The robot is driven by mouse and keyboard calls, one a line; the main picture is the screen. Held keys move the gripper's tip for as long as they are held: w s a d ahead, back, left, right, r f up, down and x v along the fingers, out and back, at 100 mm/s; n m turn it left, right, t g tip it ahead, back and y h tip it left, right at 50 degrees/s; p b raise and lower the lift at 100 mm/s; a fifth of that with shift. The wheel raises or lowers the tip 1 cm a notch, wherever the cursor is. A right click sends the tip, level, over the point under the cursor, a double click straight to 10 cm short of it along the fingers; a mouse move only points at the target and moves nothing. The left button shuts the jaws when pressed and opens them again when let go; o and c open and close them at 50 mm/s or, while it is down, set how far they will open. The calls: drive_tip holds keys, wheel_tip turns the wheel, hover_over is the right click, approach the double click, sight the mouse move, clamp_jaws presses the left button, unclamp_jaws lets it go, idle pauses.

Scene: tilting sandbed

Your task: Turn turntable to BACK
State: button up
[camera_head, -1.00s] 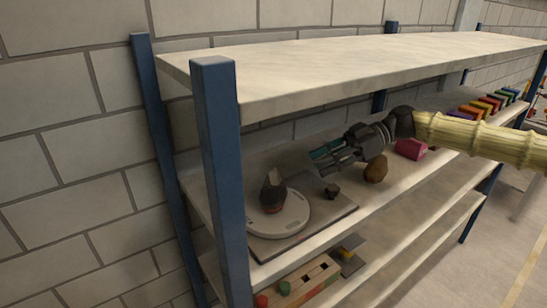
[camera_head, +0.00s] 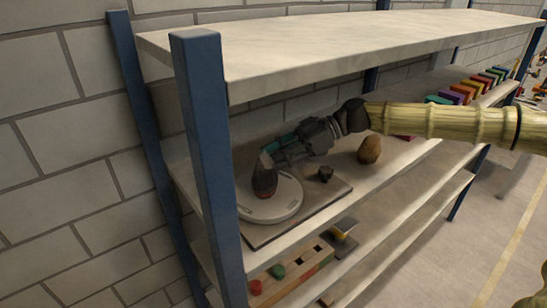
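The turntable is a pale round disc (camera_head: 287,206) on a flat grey base plate (camera_head: 325,201), on the middle shelf near the left post. A dark, cone-like object with a pale upper face (camera_head: 264,180) stands on the disc, its lower part reddish-brown. A small dark knob-like piece (camera_head: 326,173) sits on the plate to the right of the disc. My gripper (camera_head: 272,153) reaches in from the right, with its fingers beside the top of the cone-like object. The fingers look apart; I cannot tell whether they touch it.
A brown lump (camera_head: 370,149) lies right of the plate, under my arm. Several coloured blocks (camera_head: 467,92) stand farther right. The upper shelf (camera_head: 340,45) and blue post (camera_head: 209,160) hem the space in. A wooden box with coloured pegs (camera_head: 292,282) is on the shelf below.

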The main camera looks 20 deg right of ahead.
drive_tip(key=shift+s+a+r, duration=0.1)
drive_tip(key=shift+s+r, duration=0.1)
drive_tip(key=shift+s, duration=0.4)
drive_tip(key=shift+s+a+r, duration=0.1)
drive_tip(key=shift+s+r, duration=0.1)
drive_tip(key=shift+s, duration=0.4)
drive_tip(key=shift+w+a+f, duration=0.15)
drive_tip(key=shift+w+f, duration=0.2)
drive_tip(key=shift+w, duration=0.25)
drive_tip(key=shift+c, duration=0.4)
drive_tip(key=shift+w, duration=0.2)
drive_tip(key=c, duration=0.4)
drive_tip(key=shift+s, duration=0.15)
clamp_jaws()
drive_tip(key=shift+s+r, duration=0.2)
drive_tip(key=shift+s, duration=0.15)
drive_tip(key=shift+o, duration=1.6)
unclamp_jaws()
drive_tip(key=shift+w+f, duration=0.1)
drive_tip(key=shift+w, duration=0.15)
drive_tip(key=shift+o, duration=0.8)
drive_tip(key=shift+s, duration=0.1)
